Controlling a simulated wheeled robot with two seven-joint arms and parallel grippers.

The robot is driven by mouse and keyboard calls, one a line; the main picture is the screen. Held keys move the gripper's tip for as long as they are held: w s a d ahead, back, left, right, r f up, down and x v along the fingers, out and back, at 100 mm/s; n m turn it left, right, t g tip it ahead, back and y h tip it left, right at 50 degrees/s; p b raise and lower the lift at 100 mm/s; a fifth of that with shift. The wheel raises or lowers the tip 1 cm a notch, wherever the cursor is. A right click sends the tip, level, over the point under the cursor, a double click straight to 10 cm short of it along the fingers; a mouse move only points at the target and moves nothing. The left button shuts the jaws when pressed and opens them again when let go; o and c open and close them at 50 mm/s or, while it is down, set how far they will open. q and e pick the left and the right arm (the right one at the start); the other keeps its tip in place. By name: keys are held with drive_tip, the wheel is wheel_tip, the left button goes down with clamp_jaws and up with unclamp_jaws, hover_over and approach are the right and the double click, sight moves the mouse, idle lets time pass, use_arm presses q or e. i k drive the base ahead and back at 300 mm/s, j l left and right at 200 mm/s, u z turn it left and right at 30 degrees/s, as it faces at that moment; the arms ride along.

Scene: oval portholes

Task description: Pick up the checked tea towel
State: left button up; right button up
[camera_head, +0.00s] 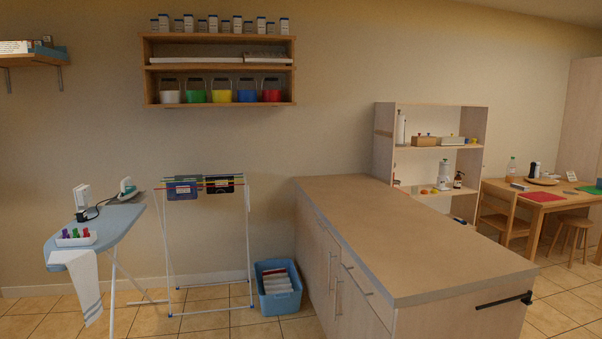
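No checked pattern is clear enough to make out, so I cannot tell which cloth is the checked tea towel. A white cloth with a band near its hem (86,284) hangs over the front of the ironing board (112,222). A blue cloth (182,189) and a dark cloth (220,186) hang on the drying rack (248,240). Folded white and reddish cloths (277,279) lie in a blue basket (282,302) on the floor. Neither of my grippers is in view.
A long counter (405,232) fills the middle right, with a black bar (503,300) on its end. A white tray (76,240) and an iron (127,187) are on the ironing board. Tiled floor (215,322) is free in front of the rack.

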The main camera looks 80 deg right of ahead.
sight(513, 186)
drive_tip(key=z, duration=4.1)
drive_tip(key=i+z, duration=0.1)
drive_tip(key=i, duration=0.4)
drive_tip(key=i+l+z, duration=0.2)
drive_tip(key=i+z, duration=0.2)
drive_tip(key=i, duration=0.35)
drive_tip(key=i+z, duration=0.4)
drive_tip(key=i, duration=0.4)
drive_tip(key=i+j+z, duration=0.4)
drive_tip(key=i, duration=0.35)
drive_tip(key=i+u, duration=0.2)
drive_tip(key=i, duration=0.25)
drive_tip(key=i+u, duration=0.25)
drive_tip(key=i, duration=0.25)
drive_tip(key=i+u, duration=0.2)
drive_tip(key=i, duration=0.3)
drive_tip(key=i+l+u, duration=0.2)
drive_tip(key=i, duration=0.25)
drive_tip(key=i+l+u, duration=0.2)
drive_tip(key=i, duration=0.25)
drive_tip(key=i+u, duration=0.35)
drive_tip(key=i, duration=0.2)
drive_tip(key=i+l+u, duration=0.1)
drive_tip(key=i+u, duration=0.25)
drive_tip(key=i, duration=0.15)
drive_tip(key=i+l+u, duration=0.35)
drive_tip(key=i, duration=0.2)
drive_tip(key=i+l+u, duration=0.4)
drive_tip(key=i+j, duration=0.1)
